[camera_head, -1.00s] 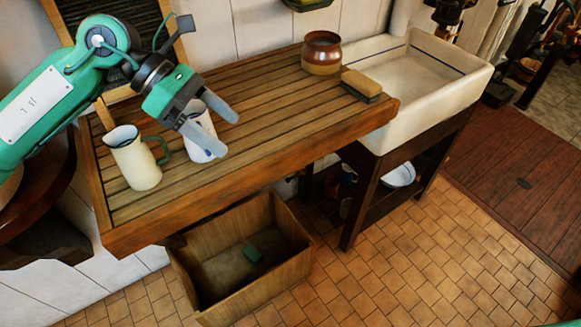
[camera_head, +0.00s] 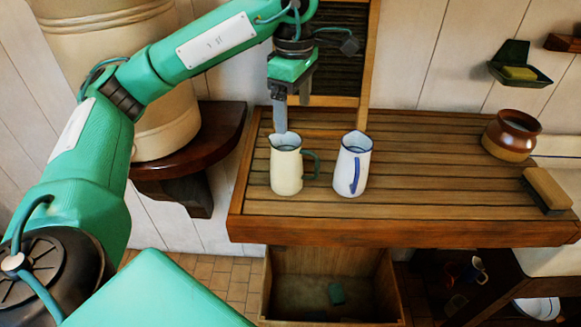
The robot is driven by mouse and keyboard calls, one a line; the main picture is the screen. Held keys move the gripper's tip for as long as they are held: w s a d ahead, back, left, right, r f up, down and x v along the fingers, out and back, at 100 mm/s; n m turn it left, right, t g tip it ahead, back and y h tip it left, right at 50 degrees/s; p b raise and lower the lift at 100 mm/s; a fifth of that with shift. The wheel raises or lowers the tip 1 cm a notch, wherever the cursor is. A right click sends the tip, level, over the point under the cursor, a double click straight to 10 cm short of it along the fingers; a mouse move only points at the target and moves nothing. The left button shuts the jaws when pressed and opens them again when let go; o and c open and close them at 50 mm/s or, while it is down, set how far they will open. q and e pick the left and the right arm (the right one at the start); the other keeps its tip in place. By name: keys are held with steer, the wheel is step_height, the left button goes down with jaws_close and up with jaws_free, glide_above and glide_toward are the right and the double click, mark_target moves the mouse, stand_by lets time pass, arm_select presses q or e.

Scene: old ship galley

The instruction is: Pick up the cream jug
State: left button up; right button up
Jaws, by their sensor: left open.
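The cream jug (camera_head: 286,172), with a green handle on its right, stands upright on the slatted wooden drainboard (camera_head: 430,210), near its left end. My left gripper (camera_head: 289,116) points down just above the jug's mouth, jaws open and nothing between them. One fingertip overlaps the jug's rim in the picture; I cannot tell whether it is inside, behind or touching it. A white jug (camera_head: 352,168) with a blue handle stands just right of the cream jug. My right gripper is not in view.
A brown pot (camera_head: 511,136) and a scrubbing brush (camera_head: 546,190) are at the drainboard's right. A wooden crate (camera_head: 335,262) stands below. A large cream container (camera_head: 118,75) sits on a dark shelf at left. The middle of the drainboard is clear.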

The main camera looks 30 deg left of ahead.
arm_select(q)
glide_toward(290, 143)
step_height(290, 143, down, 2)
steer(key=s+d, duration=0.3)
steer(key=f+p, duration=0.1)
steer(key=f, duration=0.1)
steer(key=a+f+p, duration=0.1)
steer(key=f, duration=0.2)
steer(key=shift+a+p, duration=0.1)
steer(key=shift+p, duration=0.3)
steer(key=shift+w+f, duration=0.1)
steer(key=shift+f, duration=0.25)
steer(key=c, duration=1.6)
steer(key=shift+c, duration=0.7)
steer(key=shift+r, duration=0.15)
